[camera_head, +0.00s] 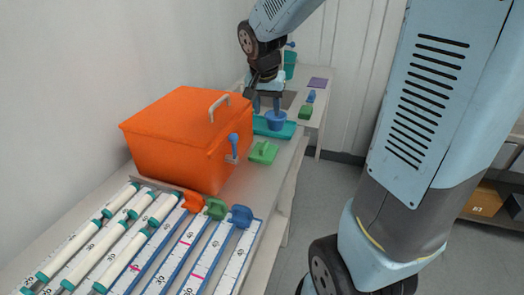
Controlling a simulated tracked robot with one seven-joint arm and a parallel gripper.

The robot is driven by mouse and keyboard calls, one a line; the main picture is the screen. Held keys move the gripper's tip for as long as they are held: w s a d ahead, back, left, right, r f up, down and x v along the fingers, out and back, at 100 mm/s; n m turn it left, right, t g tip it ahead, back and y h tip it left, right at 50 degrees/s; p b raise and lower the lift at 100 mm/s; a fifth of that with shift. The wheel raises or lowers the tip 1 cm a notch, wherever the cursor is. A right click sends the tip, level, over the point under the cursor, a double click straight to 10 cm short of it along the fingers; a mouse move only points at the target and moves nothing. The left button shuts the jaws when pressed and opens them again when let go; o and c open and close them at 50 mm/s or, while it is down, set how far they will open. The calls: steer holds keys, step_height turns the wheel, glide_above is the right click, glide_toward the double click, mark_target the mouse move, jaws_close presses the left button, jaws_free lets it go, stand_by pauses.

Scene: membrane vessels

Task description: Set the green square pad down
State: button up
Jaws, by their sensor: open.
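A green square pad (263,153) with a small raised grip lies on the table, just right of the orange box. A second, smaller green piece (305,112) lies farther back near the table's right edge; I cannot tell its exact shape. My gripper (266,110) points down, open, over the teal tray (287,133), beyond the green pad and apart from it. A blue cup (276,122) stands on the tray right at the fingertips; I cannot tell whether they touch it. I see nothing held between the fingers.
The large orange box (180,130) with a grey handle fills the table's left side. White tubes (100,243) and ruled strips with coloured clips (205,255) lie in front. A purple square (318,83), a small blue piece (311,96) and a teal container (290,65) are at the back.

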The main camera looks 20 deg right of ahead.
steer(key=w+f+m, duration=0.1)
steer(key=w+f, duration=0.3)
glide_above(264, 145)
steer(key=s+a, duration=0.1)
steer(key=a, duration=0.1)
steer(key=shift+g, duration=0.4)
steer(key=f, duration=0.8)
steer(key=shift+s+d+f, duration=0.2)
steer(key=shift+f, duration=0.2)
steer(key=shift+d+x, duration=0.15)
steer(key=shift+x, duration=1.25)
steer(key=shift+d+x, duration=0.1)
steer(key=shift+x, duration=1.3)
steer(key=shift+r, duration=0.1)
steer(key=shift+c, duration=0.4)
jaws_close()
